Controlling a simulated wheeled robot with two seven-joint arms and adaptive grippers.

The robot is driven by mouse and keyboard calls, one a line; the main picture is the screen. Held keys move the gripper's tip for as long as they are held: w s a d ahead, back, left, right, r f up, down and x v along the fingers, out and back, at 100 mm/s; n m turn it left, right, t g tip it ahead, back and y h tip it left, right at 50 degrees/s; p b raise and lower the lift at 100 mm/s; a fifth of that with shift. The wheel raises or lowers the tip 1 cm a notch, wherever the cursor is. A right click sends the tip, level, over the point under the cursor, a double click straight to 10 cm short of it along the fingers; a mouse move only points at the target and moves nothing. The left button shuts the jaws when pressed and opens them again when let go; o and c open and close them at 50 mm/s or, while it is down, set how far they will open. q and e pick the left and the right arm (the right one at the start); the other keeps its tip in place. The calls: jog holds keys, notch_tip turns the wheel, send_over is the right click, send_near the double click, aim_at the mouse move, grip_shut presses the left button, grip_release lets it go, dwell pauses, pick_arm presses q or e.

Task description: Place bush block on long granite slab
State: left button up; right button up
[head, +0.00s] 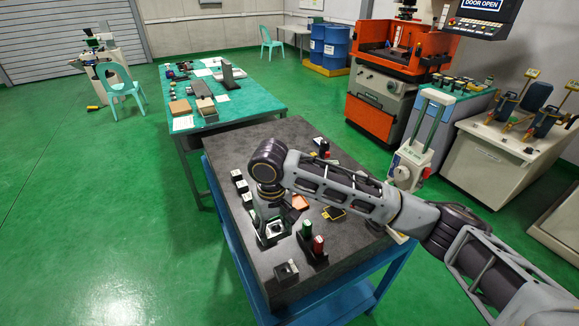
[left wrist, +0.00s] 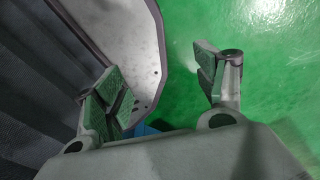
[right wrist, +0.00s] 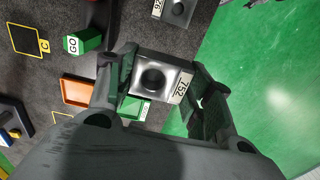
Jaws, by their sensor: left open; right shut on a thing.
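The long granite slab (head: 335,245) is the dark speckled top of a blue stand in the head view. In the head view the right gripper (head: 268,222) holds the bush block (head: 274,229) over the slab's left side. I cannot tell whether the block touches the slab. My left gripper (left wrist: 160,88) is open and empty above the green floor, and it does not show in the head view.
Similar small blocks stand along the slab's left edge, and another block (head: 286,271) is at the near end. An orange tray (right wrist: 76,90) and a green GO piece (right wrist: 84,40) are close to the right gripper.

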jog(key=shift+w, duration=0.15)
pick_arm(q)
jog(key=shift+s, duration=0.45)
pick_arm(e)
send_over(276, 254)
notch_tip(276, 254, down, 6)
jog(key=shift+r+p, duration=0.1)
jog(key=shift+p, duration=0.25)
pick_arm(q)
jog(key=shift+w+r, duration=0.3)
jog(key=shift+r, duration=0.05)
pick_arm(e)
jog(key=shift+f, duration=0.2)
pick_arm(q)
jog(key=shift+r, duration=0.2)
pick_arm(e)
jog(key=shift+f, duration=1.85)
jog(key=o, duration=1.4)
jog(key=shift+f+p, duration=0.1)
jog(key=shift+p, duration=0.2)
